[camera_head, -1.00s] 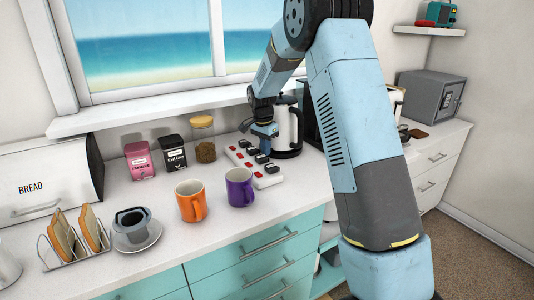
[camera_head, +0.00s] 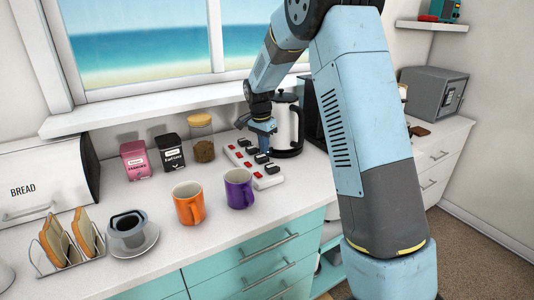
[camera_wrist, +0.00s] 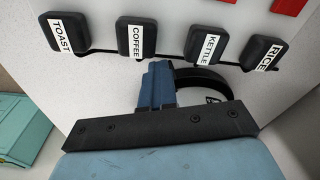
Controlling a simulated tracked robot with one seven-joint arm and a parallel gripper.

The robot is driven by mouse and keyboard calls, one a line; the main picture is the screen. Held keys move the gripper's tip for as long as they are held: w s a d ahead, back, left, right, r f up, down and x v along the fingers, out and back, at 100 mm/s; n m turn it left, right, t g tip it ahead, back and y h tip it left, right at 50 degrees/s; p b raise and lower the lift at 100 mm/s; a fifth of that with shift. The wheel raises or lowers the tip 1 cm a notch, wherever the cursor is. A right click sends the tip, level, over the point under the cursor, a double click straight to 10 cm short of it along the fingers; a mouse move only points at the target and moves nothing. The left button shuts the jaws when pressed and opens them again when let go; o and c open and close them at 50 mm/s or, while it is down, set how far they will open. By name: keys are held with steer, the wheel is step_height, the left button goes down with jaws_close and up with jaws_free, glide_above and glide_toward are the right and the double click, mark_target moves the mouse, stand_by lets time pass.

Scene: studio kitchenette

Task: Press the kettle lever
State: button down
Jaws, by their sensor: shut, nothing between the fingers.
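The white and black kettle (camera_head: 287,124) stands at the back of the counter beside the window sill. My gripper (camera_head: 265,150) points down just left of it, close over the power strip (camera_head: 241,157). In the wrist view the blue fingers of my gripper (camera_wrist: 157,84) are together and hold nothing. Black plugs labelled TOAST, COFFEE, KETTLE and RICE line up beyond them, the KETTLE plug (camera_wrist: 207,48) to the right of the fingertips. A black curved part (camera_wrist: 205,78) shows right beside the fingers. I cannot make out the kettle lever or whether the fingers touch anything.
An orange mug (camera_head: 188,203) and a purple mug (camera_head: 239,188) stand in front of the strip. A glass jar (camera_head: 203,148), a black tin (camera_head: 170,153) and a pink tin (camera_head: 135,160) stand to the left. A toast rack (camera_head: 70,258) and bread box (camera_head: 40,183) are further left.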

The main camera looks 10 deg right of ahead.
steer(key=r, duration=0.1)
steer(key=s+a+r, duration=0.1)
steer(key=r, duration=0.1)
steer(key=a+r, duration=0.1)
steer(key=shift+s+a+r, duration=0.2)
steer(key=shift+s+r, duration=0.05)
steer(key=shift+s, duration=0.1)
steer(key=shift+s+d+r, duration=0.1)
steer(key=shift+d+r, duration=0.25)
steer(key=shift+r, duration=0.3)
steer(key=shift+w+d+r, duration=0.2)
steer(key=shift+w+r, duration=0.15)
steer(key=shift+w, duration=0.1)
steer(key=shift+w+d+r, duration=0.2)
steer(key=shift+w+r, duration=0.1)
steer(key=shift+w, duration=0.15)
